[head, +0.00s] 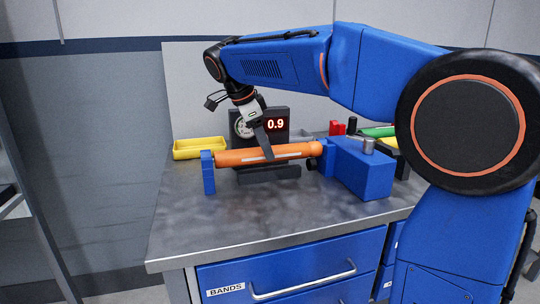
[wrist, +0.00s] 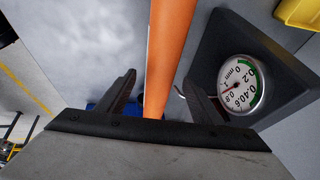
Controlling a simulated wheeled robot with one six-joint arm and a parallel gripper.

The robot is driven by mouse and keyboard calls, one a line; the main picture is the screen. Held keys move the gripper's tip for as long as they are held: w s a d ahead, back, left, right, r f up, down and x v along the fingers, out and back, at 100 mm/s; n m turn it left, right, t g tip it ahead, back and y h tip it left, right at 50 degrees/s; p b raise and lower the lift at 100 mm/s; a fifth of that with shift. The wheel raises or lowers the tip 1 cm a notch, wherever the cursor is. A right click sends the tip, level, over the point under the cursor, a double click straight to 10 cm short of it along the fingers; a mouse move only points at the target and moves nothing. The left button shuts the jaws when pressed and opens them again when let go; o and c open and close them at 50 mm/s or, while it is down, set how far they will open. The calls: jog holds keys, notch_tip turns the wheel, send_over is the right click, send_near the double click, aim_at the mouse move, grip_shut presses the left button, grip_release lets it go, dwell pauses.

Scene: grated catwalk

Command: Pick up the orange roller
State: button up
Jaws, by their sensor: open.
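The orange roller (head: 235,157) lies level above a steel bench, between a blue upright post (head: 208,172) at its left end and a blue block (head: 362,172) at its right end. My gripper (head: 266,152) is over the roller's middle, with one dark finger crossing in front of it. In the wrist view my gripper (wrist: 160,88) is open, with the roller (wrist: 170,45) running between its two fingers. A gap shows on each side, so the fingers look apart from it. Part of the roller is hidden behind the gripper body.
A dark gauge stand (head: 279,119) with a dial and a red 0.9 readout stands close behind the roller. A yellow tray (head: 200,149) sits at the back left. Red and green items (head: 378,131) are at the back right. The bench front (head: 240,215) is clear.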

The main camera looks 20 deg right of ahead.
jog(key=shift+x, duration=1.4)
grip_shut()
jog(key=shift+d+r, duration=0.1)
jog(key=shift+r, duration=0.05)
